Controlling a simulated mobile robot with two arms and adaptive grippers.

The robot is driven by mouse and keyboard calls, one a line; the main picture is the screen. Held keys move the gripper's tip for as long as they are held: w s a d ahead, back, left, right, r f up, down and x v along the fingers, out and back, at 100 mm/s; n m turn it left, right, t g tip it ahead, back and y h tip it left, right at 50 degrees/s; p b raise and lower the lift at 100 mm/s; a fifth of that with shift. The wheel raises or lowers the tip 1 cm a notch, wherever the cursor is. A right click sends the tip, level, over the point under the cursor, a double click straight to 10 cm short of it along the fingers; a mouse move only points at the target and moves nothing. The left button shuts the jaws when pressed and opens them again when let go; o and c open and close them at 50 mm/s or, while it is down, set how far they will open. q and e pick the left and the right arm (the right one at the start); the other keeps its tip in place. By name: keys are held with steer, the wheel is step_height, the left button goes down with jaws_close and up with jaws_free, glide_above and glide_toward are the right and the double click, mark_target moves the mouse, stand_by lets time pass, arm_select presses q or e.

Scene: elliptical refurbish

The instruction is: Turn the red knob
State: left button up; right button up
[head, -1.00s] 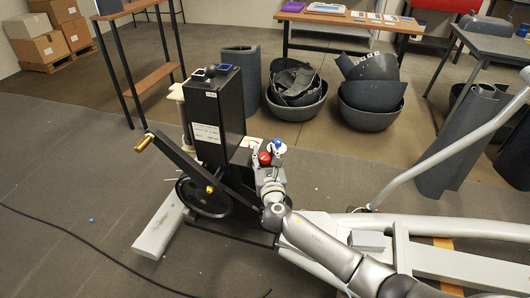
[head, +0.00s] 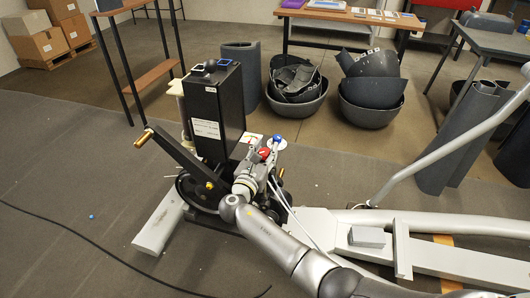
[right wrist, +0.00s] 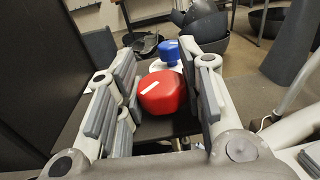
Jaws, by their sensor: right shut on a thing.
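The red knob (head: 265,154) sits on the low housing beside the tall black box of the elliptical machine. In the right wrist view the red knob (right wrist: 163,92) is a rounded cap with a white stripe lying diagonally on its top. My right gripper (head: 258,164) is at the knob, with its padded fingers on either side of it. In the right wrist view the fingers of my right gripper (right wrist: 165,95) are shut on the knob. A blue knob (right wrist: 170,51) stands just behind the red one on a white disc. My left gripper is out of view.
The tall black box (head: 214,115) stands left of my right gripper. A crank arm with a wooden-looking grip (head: 144,138) sticks out to the left. The machine's pale frame (head: 455,262) runs right. Bins of dark parts (head: 298,104) stand behind on the floor.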

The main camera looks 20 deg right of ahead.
steer(key=o, duration=1)
steer(key=shift+s+a, duration=0.15)
steer(key=v, duration=1.1)
steer(key=shift+s+a, duration=0.2)
steer(key=shift+s, duration=0.05)
